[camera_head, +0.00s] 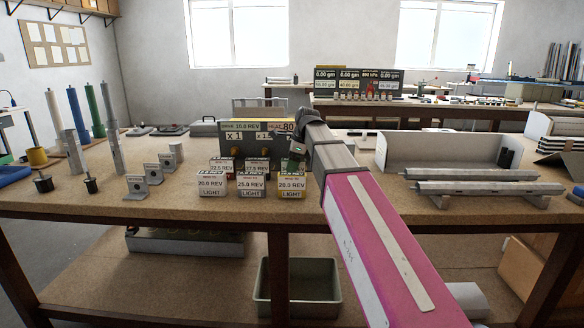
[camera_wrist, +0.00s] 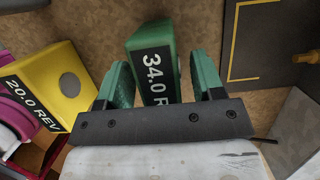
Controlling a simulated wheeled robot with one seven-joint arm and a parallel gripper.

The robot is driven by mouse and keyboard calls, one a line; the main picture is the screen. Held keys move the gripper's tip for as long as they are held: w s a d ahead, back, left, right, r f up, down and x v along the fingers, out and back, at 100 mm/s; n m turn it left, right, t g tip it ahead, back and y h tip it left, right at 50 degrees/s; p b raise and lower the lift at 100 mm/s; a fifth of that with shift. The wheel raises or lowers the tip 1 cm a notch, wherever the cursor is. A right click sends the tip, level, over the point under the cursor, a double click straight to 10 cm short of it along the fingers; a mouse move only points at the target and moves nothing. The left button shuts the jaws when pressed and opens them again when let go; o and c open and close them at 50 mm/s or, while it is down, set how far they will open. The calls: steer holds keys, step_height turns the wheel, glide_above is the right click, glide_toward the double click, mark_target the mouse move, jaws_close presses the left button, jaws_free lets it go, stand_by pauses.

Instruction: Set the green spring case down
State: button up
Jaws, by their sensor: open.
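The green spring case (camera_wrist: 153,40) is a box with a black label reading "34.0 R", cut off at the edge. In the wrist view it is between the two green fingers of my gripper (camera_wrist: 165,72). The fingers are open, with a gap visible beside the case. The wrist view looks down on brown board, but I cannot tell whether the case's base touches it. In the head view my gripper (camera_head: 299,142) is over the workbench, behind the front spring cases. A small green patch shows there, too small to tell case from finger.
A dark panel with yellow lines (camera_wrist: 262,28) is at right. Several spring cases (camera_head: 250,184) stand at the front of the workbench (camera_head: 100,215). A grey tray (camera_head: 435,152) is at right.

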steer(key=v, duration=1.1)
steer(key=shift+d+r, duration=0.1)
steer(key=shift+r, duration=0.1)
